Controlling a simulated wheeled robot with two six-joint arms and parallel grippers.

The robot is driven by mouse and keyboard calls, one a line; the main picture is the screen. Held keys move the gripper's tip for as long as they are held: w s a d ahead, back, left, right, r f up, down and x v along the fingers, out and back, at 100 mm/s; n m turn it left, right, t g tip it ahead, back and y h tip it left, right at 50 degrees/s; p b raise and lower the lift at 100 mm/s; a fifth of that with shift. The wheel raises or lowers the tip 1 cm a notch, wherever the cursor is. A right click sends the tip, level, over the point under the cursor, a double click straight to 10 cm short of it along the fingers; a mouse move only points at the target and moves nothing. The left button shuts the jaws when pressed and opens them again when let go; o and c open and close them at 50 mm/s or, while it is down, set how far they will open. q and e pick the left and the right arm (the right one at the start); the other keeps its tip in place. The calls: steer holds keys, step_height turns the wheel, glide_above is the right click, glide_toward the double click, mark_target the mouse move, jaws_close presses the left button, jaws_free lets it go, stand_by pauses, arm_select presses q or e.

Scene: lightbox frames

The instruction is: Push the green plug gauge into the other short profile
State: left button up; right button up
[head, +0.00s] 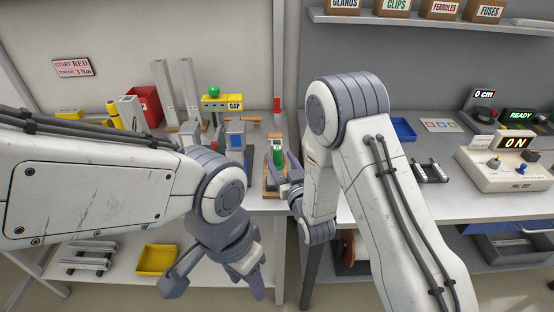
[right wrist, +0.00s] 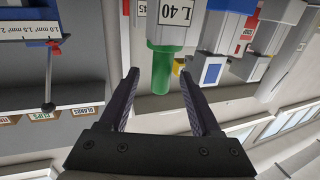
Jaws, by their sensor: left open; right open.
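The green plug gauge (right wrist: 162,70) shows in the right wrist view as a green cylinder on a pale block marked "L 40". In the head view it is a green spot (head: 277,156) at the bench's front middle. My right gripper (right wrist: 158,76) is open, with its fingers on either side of the green cylinder and no clear contact. Its fingers are partly hidden by the arm in the head view. A short profile with a blue face (right wrist: 212,72) stands beside the gauge. My left gripper (head: 215,286) is open and empty, low in front of the bench.
Tall grey profiles (head: 163,90) and a red bin (head: 146,104) stand at the back left. A yellow "GAP" gauge (head: 222,103) with a green ball is behind the short profiles. A control box (head: 505,160) reads "ON" at right. A yellow tray (head: 157,259) lies on the lower shelf.

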steer(key=p+x, duration=0.2)
steer(key=x, duration=0.2)
steer(key=shift+w+a, duration=0.25)
steer(key=shift+w, duration=0.1)
steer(key=shift+w+a+f, duration=0.15)
steer(key=shift+w, duration=0.25)
jaws_close()
